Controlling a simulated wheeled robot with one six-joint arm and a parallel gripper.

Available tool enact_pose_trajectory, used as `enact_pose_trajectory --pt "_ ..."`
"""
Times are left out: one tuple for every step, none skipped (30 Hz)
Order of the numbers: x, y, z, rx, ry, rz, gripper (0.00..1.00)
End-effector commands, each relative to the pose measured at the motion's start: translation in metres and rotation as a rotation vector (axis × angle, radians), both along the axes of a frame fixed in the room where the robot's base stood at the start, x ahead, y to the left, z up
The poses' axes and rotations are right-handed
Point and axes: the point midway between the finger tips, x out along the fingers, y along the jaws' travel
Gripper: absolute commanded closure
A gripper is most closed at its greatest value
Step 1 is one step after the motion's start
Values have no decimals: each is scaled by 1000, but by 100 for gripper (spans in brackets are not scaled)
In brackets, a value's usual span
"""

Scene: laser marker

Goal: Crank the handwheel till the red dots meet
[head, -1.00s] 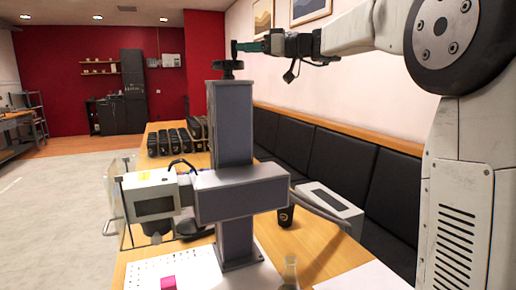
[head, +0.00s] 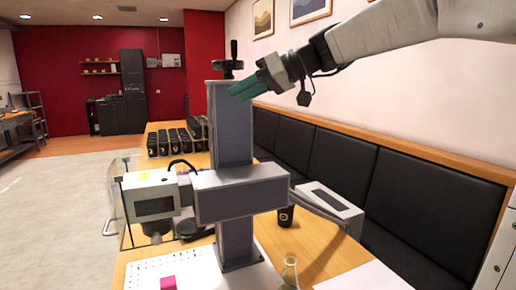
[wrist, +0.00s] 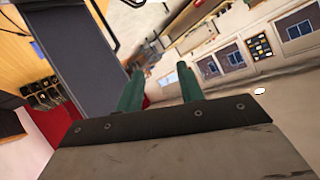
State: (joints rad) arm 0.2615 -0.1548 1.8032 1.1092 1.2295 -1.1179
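The black handwheel (head: 226,69) sits on top of the grey column (head: 230,125), with its crank knob (head: 234,49) standing upright. My gripper (head: 235,94) has green fingers and is just below and right of the wheel, near the column top. In the wrist view its two fingers (wrist: 160,85) are apart with nothing between them. The column (wrist: 75,60) shows at the left there, and a dark curved edge beside it may be the wheel. The white marker head (head: 153,207) hangs on the column's carriage (head: 243,200). I see no red dots.
A glass flask (head: 290,272) and a black cup (head: 285,216) stand on the wooden table (head: 310,250) near the column. A grey-white device (head: 328,205) is at the right. Black bench seating (head: 350,160) runs along the wall.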

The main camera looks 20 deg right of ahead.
Motion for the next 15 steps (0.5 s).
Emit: enact_pose_trajectory --pt "-8 3 -6 -11 26 -2 62" --pt "-13 4 -10 -17 42 -4 62" --pt "-18 6 -15 -26 65 -8 62" --pt "-23 7 -19 -33 82 -10 62" --pt "-27 9 -23 -40 97 -13 62" --pt "-33 10 -28 -50 119 -17 62" --pt "-37 11 -32 -56 136 -21 62" --pt "-42 12 -36 -64 152 -25 62" --pt "-48 13 -41 -74 174 -30 62" --pt "-53 13 -45 -82 188 -34 62" --pt "-57 14 -49 -88 205 -38 62" --pt "-63 15 -54 -100 224 -44 62" --pt "-68 16 -58 -107 240 -48 62" --pt "-72 16 -62 -116 255 -52 62" --pt "-78 17 -67 -125 274 -60 62"
